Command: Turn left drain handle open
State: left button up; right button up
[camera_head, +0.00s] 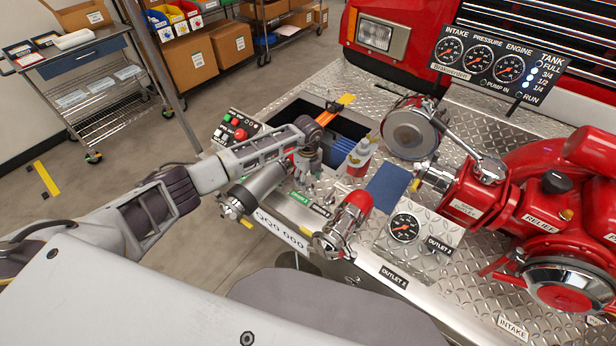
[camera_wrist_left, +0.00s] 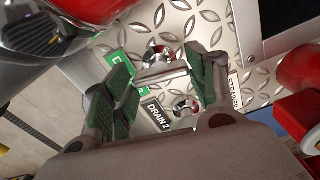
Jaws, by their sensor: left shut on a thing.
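My left gripper (camera_head: 307,178) reaches down to the metal ledge at the front of the truck deck. The gripper hides most of this handle in the head view. A second round metal drain fitting (camera_wrist_left: 184,106) lies close by, beside the black "DRAIN 2" label (camera_wrist_left: 157,115). My right gripper is not in view.
A metal outlet with a red body (camera_head: 352,206) stands just right of the gripper. A silver pipe fitting (camera_head: 260,184) lies to the left. A bottle (camera_head: 360,157) and an open bin (camera_head: 348,126) are behind. The red pump (camera_head: 540,190) fills the right.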

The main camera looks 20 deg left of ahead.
aim_at(308, 179)
pick_arm(q)
jog(key=shift+n+p, duration=0.3)
jog(key=shift+n, duration=0.8)
jog(key=o, duration=0.7)
jog(key=shift+o, duration=0.2)
notch_tip(308, 179, up, 12)
dwell(0.6)
